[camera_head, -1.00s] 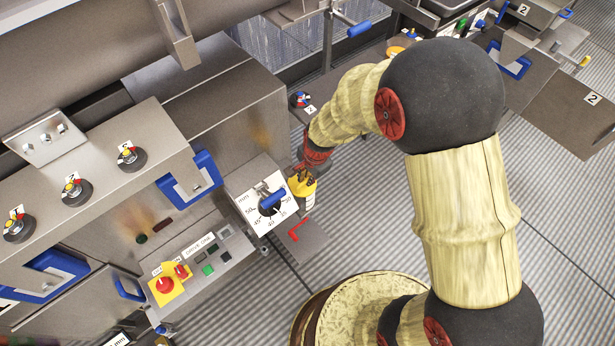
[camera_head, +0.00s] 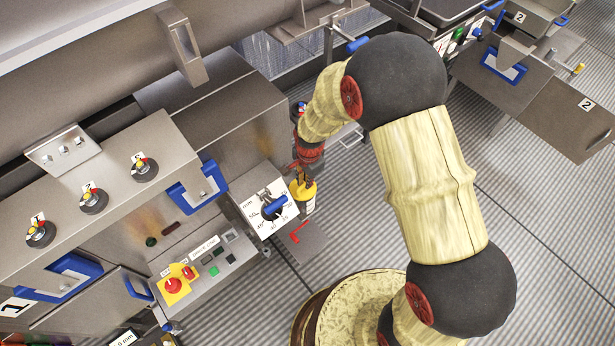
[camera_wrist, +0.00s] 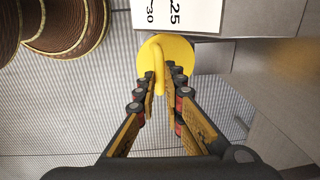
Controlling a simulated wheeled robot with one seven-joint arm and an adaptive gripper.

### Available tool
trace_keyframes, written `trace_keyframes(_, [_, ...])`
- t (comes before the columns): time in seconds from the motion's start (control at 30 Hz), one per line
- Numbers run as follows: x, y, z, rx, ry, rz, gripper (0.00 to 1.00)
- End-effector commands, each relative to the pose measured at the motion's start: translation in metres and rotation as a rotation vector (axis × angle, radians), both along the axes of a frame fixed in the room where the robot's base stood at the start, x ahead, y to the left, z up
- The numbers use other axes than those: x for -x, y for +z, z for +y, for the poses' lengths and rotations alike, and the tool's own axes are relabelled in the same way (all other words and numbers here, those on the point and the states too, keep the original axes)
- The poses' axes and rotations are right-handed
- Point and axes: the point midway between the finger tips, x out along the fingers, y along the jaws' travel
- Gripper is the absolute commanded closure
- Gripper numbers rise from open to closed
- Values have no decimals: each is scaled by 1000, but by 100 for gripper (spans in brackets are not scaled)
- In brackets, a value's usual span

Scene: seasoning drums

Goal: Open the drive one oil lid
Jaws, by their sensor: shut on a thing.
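The yellow oil lid (camera_wrist: 182,52) is a round disc with a raised yellow grip bar (camera_wrist: 158,76), seen in the wrist view below a white scale plate. My gripper (camera_wrist: 160,80) has its fingers on either side of this bar and is shut on it. In the head view the yellow lid (camera_head: 302,191) sits just right of the dial plate, with my gripper (camera_head: 305,177) over it from above. My fingers hide part of the lid. Whether it is seated or raised cannot be told.
A white dial plate with a blue handle (camera_head: 274,208) stands close left of the lid. A red crank (camera_head: 299,231) lies just below. The drive one panel (camera_head: 207,262) with its red button (camera_head: 173,286) is further left.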

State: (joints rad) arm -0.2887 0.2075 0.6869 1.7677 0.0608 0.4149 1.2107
Motion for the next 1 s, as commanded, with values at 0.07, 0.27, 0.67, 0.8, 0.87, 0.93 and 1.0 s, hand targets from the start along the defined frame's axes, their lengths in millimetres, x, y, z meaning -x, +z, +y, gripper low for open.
trace_keyframes(0.07, [-2,7,3,17,2,27,100])
trace_keyframes(0.27, [-10,10,8,76,3,110,100])
trace_keyframes(0.67, [-20,13,13,157,1,226,100])
trace_keyframes(0.8, [-19,13,13,159,1,228,100])
trace_keyframes(0.87, [-19,13,13,158,1,227,100])
trace_keyframes(0.93, [-19,13,13,158,1,227,100])
trace_keyframes(1.0, [-19,13,13,158,1,227,88])
